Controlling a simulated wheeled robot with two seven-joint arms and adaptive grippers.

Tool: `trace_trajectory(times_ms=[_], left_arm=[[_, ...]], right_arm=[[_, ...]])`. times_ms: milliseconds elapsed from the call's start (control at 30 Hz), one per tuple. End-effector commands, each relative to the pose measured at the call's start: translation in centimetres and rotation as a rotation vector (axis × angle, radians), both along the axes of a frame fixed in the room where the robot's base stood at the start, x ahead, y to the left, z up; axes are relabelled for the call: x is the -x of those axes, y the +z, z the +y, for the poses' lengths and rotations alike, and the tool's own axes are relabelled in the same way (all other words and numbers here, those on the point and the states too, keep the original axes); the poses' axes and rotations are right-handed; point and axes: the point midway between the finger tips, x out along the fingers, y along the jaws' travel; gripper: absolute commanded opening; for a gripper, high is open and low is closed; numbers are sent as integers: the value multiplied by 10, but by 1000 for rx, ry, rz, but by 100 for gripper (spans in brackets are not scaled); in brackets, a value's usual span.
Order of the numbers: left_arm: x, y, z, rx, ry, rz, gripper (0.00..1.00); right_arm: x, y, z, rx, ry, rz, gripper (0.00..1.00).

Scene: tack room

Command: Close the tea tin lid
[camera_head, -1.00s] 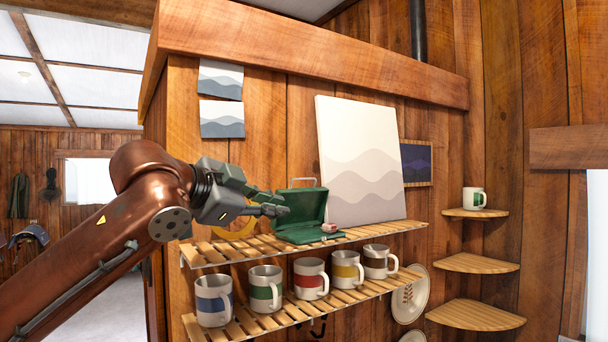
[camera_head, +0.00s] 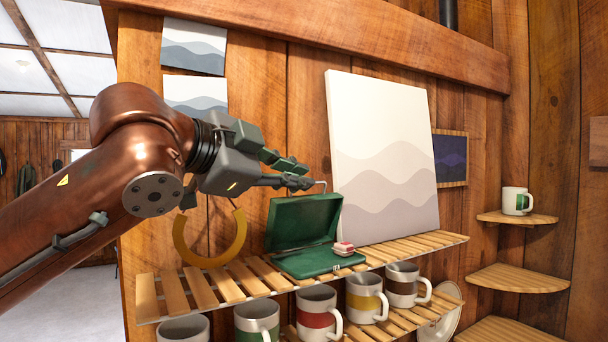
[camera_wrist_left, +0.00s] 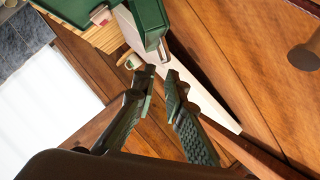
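The green tea tin (camera_head: 319,262) sits on the upper slatted shelf, with its lid (camera_head: 297,222) standing open and leaning back slightly. A thin metal handle (camera_head: 323,186) shows at the lid's top edge. A small red and white item (camera_head: 344,248) rests at the base's right side. My left gripper (camera_head: 302,174) is at the lid's top edge, near the handle; I cannot tell if they touch. In the left wrist view, its fingertips (camera_wrist_left: 159,73) are apart with nothing between them, and the green lid (camera_wrist_left: 149,18) is just beyond. My right gripper is not in view.
A large wave-patterned panel (camera_head: 382,150) stands behind the tin to the right. A yellow horseshoe-shaped item (camera_head: 211,258) is left of it. Several mugs (camera_head: 317,313) stand on the lower shelf. Corner shelves (camera_head: 518,278) are at the right.

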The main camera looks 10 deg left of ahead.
Motion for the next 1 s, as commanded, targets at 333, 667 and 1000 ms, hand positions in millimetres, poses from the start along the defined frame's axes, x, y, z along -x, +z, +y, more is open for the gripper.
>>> trace_trajectory(times_ms=[333,667,1000], left_arm=[[-21,-8,-10,-2,5,6,11],[-21,-9,-10,-1,5,6,0],[-21,-8,-10,-1,4,5,0]], right_arm=[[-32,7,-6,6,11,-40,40],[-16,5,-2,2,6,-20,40],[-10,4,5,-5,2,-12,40]])
